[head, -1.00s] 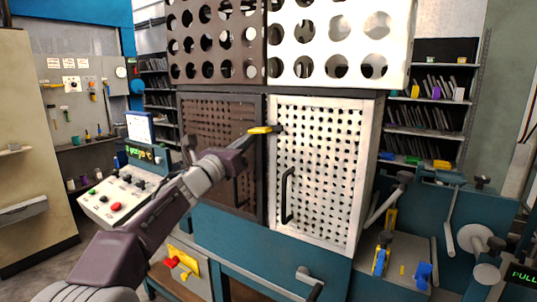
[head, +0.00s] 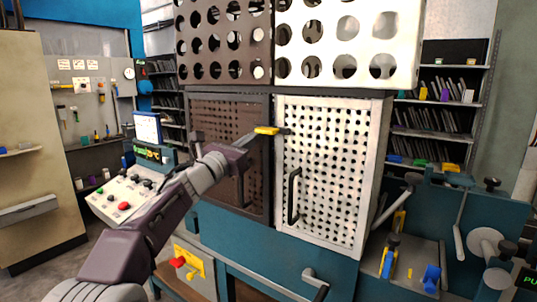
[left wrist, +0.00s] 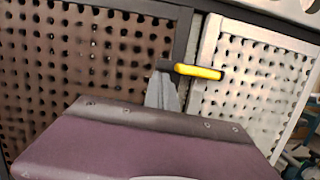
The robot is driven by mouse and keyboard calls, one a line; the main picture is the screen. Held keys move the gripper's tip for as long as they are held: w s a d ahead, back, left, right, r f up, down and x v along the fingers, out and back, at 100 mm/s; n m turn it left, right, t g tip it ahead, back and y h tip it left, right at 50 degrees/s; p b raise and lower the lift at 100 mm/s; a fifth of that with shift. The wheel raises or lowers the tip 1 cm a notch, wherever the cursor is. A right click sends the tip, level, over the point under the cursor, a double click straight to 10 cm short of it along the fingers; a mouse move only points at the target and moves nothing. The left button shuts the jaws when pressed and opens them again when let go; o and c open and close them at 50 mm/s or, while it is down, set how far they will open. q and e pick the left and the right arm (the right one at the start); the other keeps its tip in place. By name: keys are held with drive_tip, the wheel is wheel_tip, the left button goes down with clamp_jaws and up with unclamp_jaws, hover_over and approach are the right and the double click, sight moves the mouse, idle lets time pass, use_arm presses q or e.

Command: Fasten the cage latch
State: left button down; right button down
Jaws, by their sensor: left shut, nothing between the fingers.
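The cage has a brown perforated left door (head: 218,115) and a white perforated right door (head: 330,150), both closed. The latch (head: 267,130) has a yellow grip and lies about level across the seam between the doors. In the left wrist view the latch (left wrist: 198,72) reaches over the white door's frame, with a dark end at its left. My left gripper (head: 246,139) is shut and empty, its tips just left of and below the yellow grip. In the left wrist view the gripper tips (left wrist: 163,84) overlap the dark end; I cannot tell whether they touch. My right gripper is not in view.
A black handle (head: 293,196) stands out from the white door. Panels with large round holes (head: 345,45) rise above the doors. A control console (head: 122,200) is at the left, and a blue machine with levers and clamps (head: 430,235) is at the right.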

use_arm(q)
drive_tip(key=f+b, duration=0.5)
drive_tip(key=shift+s+a, duration=0.35)
drive_tip(key=shift+s, duration=0.05)
drive_tip(key=r+b+v, duration=0.1)
drive_tip(key=b+v, duration=0.1)
drive_tip(key=v, duration=0.6)
drive_tip(key=shift+s+a+f, duration=0.15)
drive_tip(key=shift+s+a, duration=0.05)
drive_tip(key=shift+s, duration=0.25)
